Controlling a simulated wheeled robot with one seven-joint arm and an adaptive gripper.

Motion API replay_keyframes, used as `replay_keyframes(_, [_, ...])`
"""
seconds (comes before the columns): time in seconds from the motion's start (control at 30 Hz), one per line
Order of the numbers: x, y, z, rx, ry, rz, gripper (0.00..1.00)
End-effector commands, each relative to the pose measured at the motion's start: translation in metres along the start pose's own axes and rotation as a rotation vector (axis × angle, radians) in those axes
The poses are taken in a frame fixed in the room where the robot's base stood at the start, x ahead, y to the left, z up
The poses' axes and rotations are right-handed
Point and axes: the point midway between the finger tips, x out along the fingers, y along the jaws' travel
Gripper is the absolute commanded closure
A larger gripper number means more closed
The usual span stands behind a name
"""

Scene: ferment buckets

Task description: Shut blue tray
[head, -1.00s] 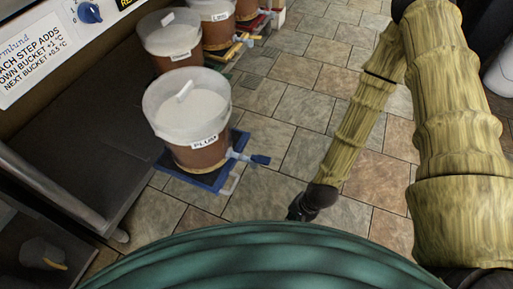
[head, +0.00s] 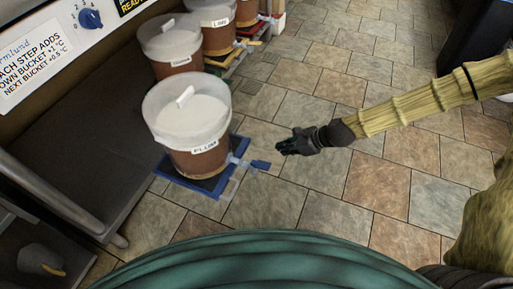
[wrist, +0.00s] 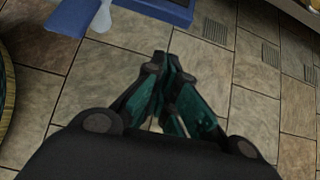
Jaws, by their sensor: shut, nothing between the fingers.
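The blue tray (head: 182,182) lies on the tiled floor in the head view, under the bucket labelled PLUM (head: 187,130). A blue-handled tap (head: 255,164) sticks out from the bucket's right side, over the tray's edge. A pale bar handle (head: 229,184) shows at the tray's right side. Part of the tray also shows at the top of the wrist view (wrist: 165,10). My gripper (head: 284,147) is shut and empty, to the right of the tray and tap and apart from them. Its fingertips meet in the wrist view (wrist: 168,62).
More lidded buckets stand behind along the bench, one (head: 170,46) labelled but hard to read, another labelled LIME (head: 212,28). A dark cabinet runs along the left, with a control panel (head: 60,50) above.

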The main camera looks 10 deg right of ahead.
Motion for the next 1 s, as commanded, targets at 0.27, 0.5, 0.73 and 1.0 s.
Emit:
replay_keyframes(0.27, [0.012,-0.005,0.001,0.027,-0.011,-0.004,1.0])
replay_keyframes(0.5, [0.051,-0.005,0.001,0.024,-0.01,-0.003,1.0])
replay_keyframes(0.73, [0.089,-0.005,0.001,0.023,-0.011,-0.003,1.0])
replay_keyframes(1.0, [0.115,-0.006,0.018,0.021,-0.011,-0.004,1.0])
